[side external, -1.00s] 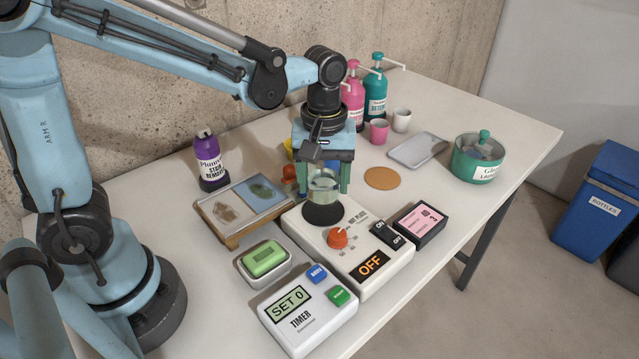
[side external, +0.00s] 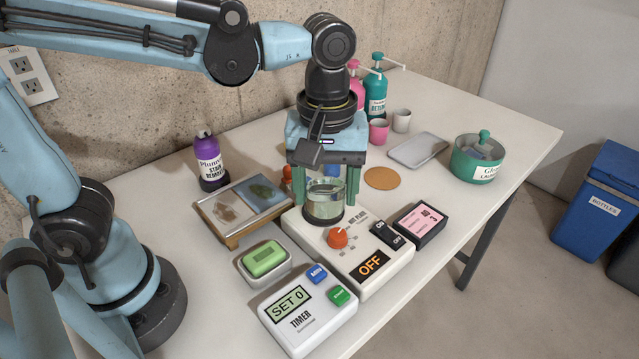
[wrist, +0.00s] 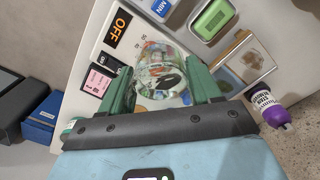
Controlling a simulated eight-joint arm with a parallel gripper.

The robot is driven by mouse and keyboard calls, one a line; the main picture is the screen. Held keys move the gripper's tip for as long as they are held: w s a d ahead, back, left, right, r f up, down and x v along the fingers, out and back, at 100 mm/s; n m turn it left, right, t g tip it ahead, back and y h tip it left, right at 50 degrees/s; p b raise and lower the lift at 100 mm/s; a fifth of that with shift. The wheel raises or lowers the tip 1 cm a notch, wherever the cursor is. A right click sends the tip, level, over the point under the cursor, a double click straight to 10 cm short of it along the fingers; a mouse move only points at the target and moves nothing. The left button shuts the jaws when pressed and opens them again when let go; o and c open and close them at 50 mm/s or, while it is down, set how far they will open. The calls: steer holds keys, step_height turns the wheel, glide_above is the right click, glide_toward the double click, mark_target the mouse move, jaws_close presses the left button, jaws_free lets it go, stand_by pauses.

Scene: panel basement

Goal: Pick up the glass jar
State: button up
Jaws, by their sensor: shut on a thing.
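The glass jar (side external: 325,205) is clear and upright, with what looks like liquid inside. It is between the green fingers of my gripper (side external: 324,196), which is shut on it. Its base is at the dark round disc of the hot plate (side external: 383,242); I cannot tell whether it rests on the disc or hangs just above it. In the wrist view the jar (wrist: 162,72) sits between both fingers of my gripper (wrist: 160,82).
In front are the timer (side external: 310,320) and a green soap bar (side external: 265,258) in a dish. A sample tray (side external: 243,205) and purple bottle (side external: 209,160) stand left. A pink-labelled box (side external: 420,222), cork coaster (side external: 382,178), grey tray (side external: 417,150) and green pot (side external: 478,158) are right.

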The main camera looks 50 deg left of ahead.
steer(key=shift+s+d+r, duration=0.7)
steer(key=shift+s+d, duration=0.05)
steer(key=shift+d, duration=0.1)
stand_by(1.3)
steer(key=shift+w+a+n, duration=0.25)
steer(key=shift+a+n, duration=0.05)
steer(key=shift+n, duration=0.1)
steer(key=w+a+f+n, duration=0.2)
steer(key=a+n, duration=0.4)
steer(key=a, duration=0.4)
steer(key=w+a+f+n, duration=0.2)
steer(key=a+f+n, duration=0.3)
steer(key=a, duration=0.6)
steer(key=w+a+f+n, duration=0.3)
steer(key=a+n, duration=0.4)
steer(key=a, duration=0.3)
steer(key=shift+w+a+f, duration=0.1)
steer(key=shift+a+f, duration=0.1)
steer(key=shift+f, duration=2.4)
